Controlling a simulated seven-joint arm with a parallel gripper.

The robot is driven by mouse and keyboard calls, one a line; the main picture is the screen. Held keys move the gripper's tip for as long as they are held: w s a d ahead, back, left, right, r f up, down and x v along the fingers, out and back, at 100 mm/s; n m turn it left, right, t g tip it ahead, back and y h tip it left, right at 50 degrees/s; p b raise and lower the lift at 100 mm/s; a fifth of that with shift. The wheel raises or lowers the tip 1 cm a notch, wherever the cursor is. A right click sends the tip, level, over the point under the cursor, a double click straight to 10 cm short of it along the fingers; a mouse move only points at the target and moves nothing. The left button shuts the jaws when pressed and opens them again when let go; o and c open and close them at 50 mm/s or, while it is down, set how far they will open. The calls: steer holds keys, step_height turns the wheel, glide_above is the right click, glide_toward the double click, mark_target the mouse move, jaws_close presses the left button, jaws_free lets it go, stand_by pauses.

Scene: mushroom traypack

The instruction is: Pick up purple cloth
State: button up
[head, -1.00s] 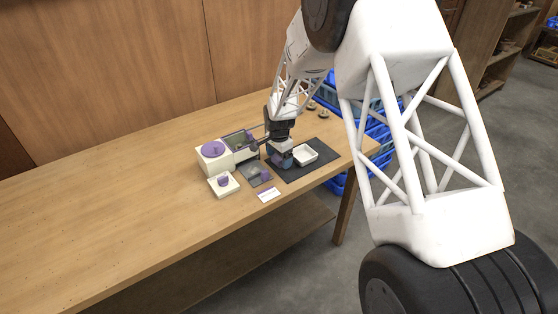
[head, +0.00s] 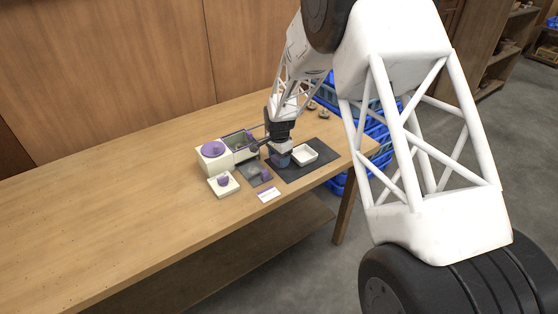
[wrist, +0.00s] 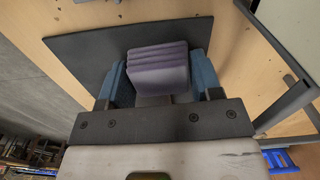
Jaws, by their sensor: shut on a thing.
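The purple cloth (wrist: 158,68) is a folded, layered lilac block. In the wrist view it sits between the two blue fingers of my gripper (wrist: 160,84), which is shut on it. The cloth hides part of the dark mat (wrist: 85,50) behind it. In the head view my gripper (head: 280,160) is low over the left part of the dark mat (head: 322,166), left of the white tray. There the fingers and wrist mostly hide the cloth, and I cannot tell whether it touches the mat.
A small white tray (head: 313,158) stands close right of my gripper. To the left are a cream box with a purple round top (head: 213,149), a white dish with a purple item (head: 223,188), a grey pad (head: 256,180) and a white card (head: 268,195). The table's left is clear.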

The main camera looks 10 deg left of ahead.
steer(key=shift+r, duration=0.15)
steer(key=shift+r, duration=0.85)
steer(key=shift+s+d+r, duration=0.1)
steer(key=shift+s+r, duration=0.15)
steer(key=shift+r, duration=0.6)
steer(key=s+d, duration=0.2)
steer(key=s, duration=0.2)
steer(key=s+d+r, duration=0.1)
steer(key=s+d, duration=0.1)
steer(key=s, duration=0.3)
steer(key=s+d, duration=0.2)
steer(key=s, duration=0.3)
steer(key=shift+s+r, duration=0.15)
steer(key=o, duration=0.3)
steer(key=shift+c, duration=1.2)
